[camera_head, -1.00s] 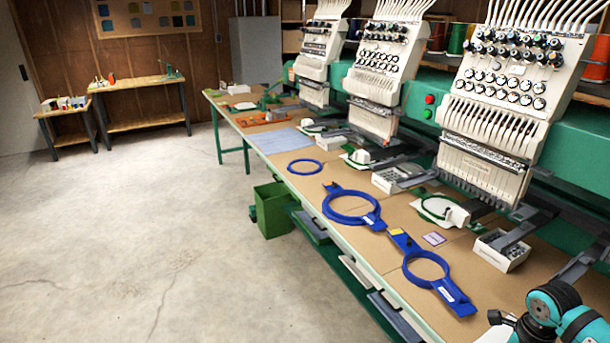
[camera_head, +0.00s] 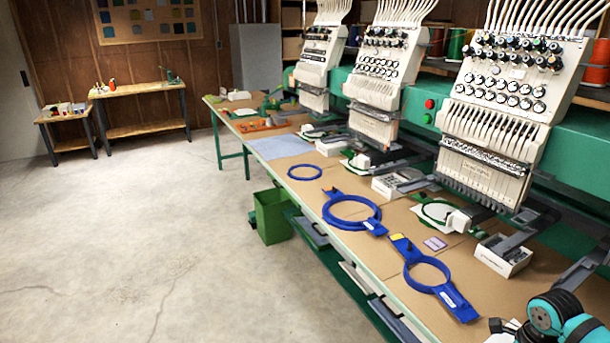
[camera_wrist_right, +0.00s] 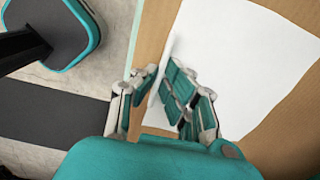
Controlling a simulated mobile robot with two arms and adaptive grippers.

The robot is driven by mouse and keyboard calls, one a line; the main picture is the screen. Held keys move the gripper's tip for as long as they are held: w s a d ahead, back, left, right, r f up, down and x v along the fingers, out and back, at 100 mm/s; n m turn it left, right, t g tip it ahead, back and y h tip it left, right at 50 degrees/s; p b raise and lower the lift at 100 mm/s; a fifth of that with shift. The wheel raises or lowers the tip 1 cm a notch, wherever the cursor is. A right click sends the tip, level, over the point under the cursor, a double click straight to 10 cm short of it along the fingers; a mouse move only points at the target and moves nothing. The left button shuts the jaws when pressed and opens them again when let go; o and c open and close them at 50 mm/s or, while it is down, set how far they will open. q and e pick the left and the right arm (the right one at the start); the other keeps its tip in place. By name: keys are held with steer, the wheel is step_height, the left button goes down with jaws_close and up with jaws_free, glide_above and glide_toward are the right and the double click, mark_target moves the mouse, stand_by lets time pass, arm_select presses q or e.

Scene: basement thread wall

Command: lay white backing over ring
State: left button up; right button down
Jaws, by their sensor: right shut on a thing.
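In the right wrist view, a white sheet of backing (camera_wrist_right: 235,75) lies over the brown table top. My right gripper (camera_wrist_right: 168,88) is at its left edge, shut on the sheet, which is creased there. In the head view, a plain blue ring (camera_head: 305,170) lies on the table. A blue hoop frame (camera_head: 333,220) with an arm lies nearer, with a ring shape in it, and a second blue hoop frame (camera_head: 413,280) is nearest. The backing is not visible in the head view. My right arm shows at the bottom right, its gripper out of frame. My left gripper is not in view.
Embroidery machine heads (camera_head: 507,100) stand along the table's far side. White boxes of small parts (camera_head: 503,255), a small purple patch (camera_head: 435,243) and a pale blue cloth (camera_head: 279,147) are on the table. A green bin (camera_head: 272,215) stands on the floor. The left floor is clear.

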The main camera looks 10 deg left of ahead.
steer(key=shift+r+p, duration=1.5)
steer(key=shift+r, duration=1)
steer(key=shift+s+f, duration=0.1)
